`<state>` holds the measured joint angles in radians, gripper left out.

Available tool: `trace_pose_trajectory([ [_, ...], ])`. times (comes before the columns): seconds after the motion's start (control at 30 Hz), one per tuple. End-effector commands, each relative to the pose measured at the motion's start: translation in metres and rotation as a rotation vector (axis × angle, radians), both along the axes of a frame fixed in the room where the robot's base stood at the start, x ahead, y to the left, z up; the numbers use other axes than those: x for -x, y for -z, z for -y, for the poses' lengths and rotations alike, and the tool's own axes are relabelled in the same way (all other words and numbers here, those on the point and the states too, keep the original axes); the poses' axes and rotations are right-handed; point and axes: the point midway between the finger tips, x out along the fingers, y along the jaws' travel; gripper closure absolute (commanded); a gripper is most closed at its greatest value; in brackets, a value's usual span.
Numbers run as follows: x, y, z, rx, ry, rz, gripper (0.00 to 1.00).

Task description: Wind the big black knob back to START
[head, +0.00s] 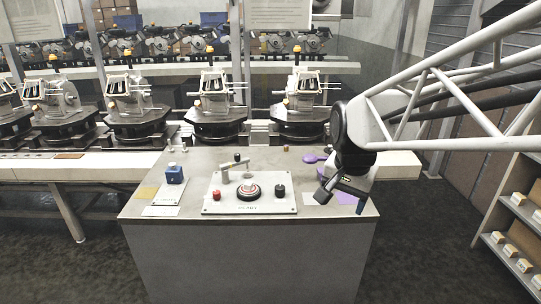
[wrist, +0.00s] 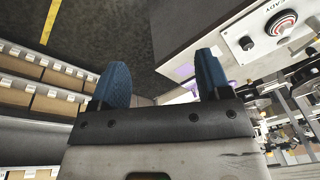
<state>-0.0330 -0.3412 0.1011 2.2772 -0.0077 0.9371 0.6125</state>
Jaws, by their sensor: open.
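The control panel (head: 225,208) is a pale plate on the grey cabinet top. At its middle is a large round knob (head: 248,193) with a black rim and a red and white centre; it also shows at the upper right in the wrist view (wrist: 281,23). A smaller black knob (head: 280,191) stands to its right, seen too in the wrist view (wrist: 247,43). I cannot read a START mark. My gripper (head: 341,200) is open and empty, right of the panel above the cabinet's right edge. Its blue fingers (wrist: 162,62) are apart, touching nothing.
A red button (head: 217,196) and a grey lever arm (head: 236,171) are on or by the panel. A blue block (head: 174,175) stands left. Purple items (head: 308,158) lie behind my gripper. A conveyor with fixtures (head: 215,112) runs behind; shelves (head: 515,225) stand right.

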Motion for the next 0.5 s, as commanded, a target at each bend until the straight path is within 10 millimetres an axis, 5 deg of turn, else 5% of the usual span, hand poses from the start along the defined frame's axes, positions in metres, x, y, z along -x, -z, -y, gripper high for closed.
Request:
trace_pose_trajectory([
  [0.5, -0.126, 0.016, -0.022, -0.060, 0.384, -0.048, 0.29],
])
